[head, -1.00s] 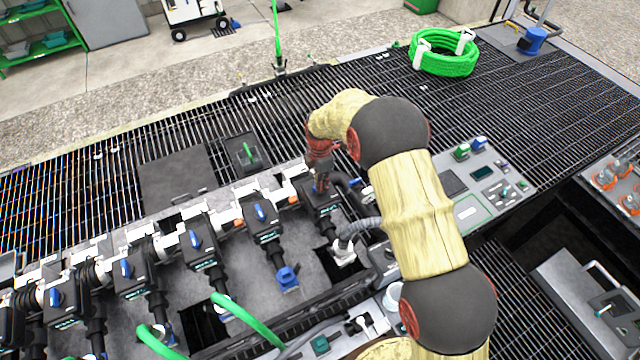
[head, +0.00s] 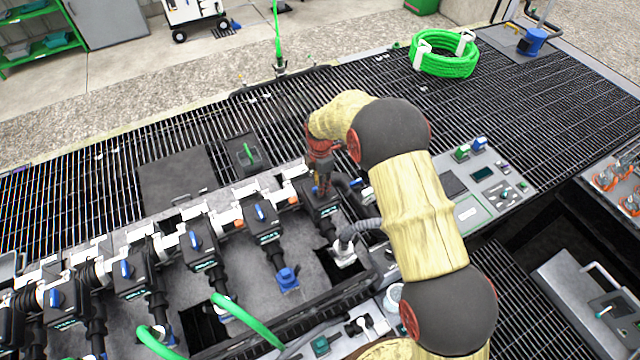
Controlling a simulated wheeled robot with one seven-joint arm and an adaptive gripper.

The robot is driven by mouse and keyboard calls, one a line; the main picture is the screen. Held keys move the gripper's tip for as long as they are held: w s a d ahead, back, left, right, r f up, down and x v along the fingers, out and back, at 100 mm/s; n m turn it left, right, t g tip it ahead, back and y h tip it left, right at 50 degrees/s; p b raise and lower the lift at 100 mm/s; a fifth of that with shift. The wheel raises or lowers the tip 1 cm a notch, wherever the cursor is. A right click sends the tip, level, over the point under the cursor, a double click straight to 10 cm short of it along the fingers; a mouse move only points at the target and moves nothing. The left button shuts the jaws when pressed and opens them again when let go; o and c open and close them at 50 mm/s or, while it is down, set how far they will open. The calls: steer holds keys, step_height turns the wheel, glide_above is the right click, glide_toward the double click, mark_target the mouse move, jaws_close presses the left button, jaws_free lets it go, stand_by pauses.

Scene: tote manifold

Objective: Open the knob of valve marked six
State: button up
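A row of black valve boxes with blue knobs runs along the manifold from lower left to centre. The rightmost valve (head: 327,209) lies under my gripper (head: 321,190), and its knob is hidden by the fingers. More valves with blue knobs stand further left, such as this valve (head: 199,245). The labels are too small to read, so I cannot tell which is marked six. My gripper points down at the rightmost valve; whether its fingers are closed on the knob is not clear.
A control panel (head: 490,185) stands right of my arm. Green hoses (head: 245,318) cross the front of the manifold. A coiled green hose (head: 443,65) lies on the grating (head: 380,85) behind. The grating behind the manifold is mostly clear.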

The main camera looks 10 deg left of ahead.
step_height(320, 180, up, 12)
stand_by(0.6)
stand_by(0.5)
steer(key=s+d+r+m+t+b, duration=0.2)
steer(key=s+d+r+m, duration=0.3)
steer(key=s+d+m, duration=0.3)
steer(key=s+d+r+m+t+b, duration=0.1)
steer(key=s+d+r+m+b, duration=0.3)
steer(key=s+d+m, duration=0.5)
steer(key=s+d+r+m+t+b, duration=0.2)
steer(key=s+d+r+m, duration=0.4)
steer(key=s+d, duration=0.7)
steer(key=shift+s+d+m+t+b, duration=0.3)
steer(key=shift+s+m+b, duration=0.55)
steer(key=shift+s+m, duration=0.65)
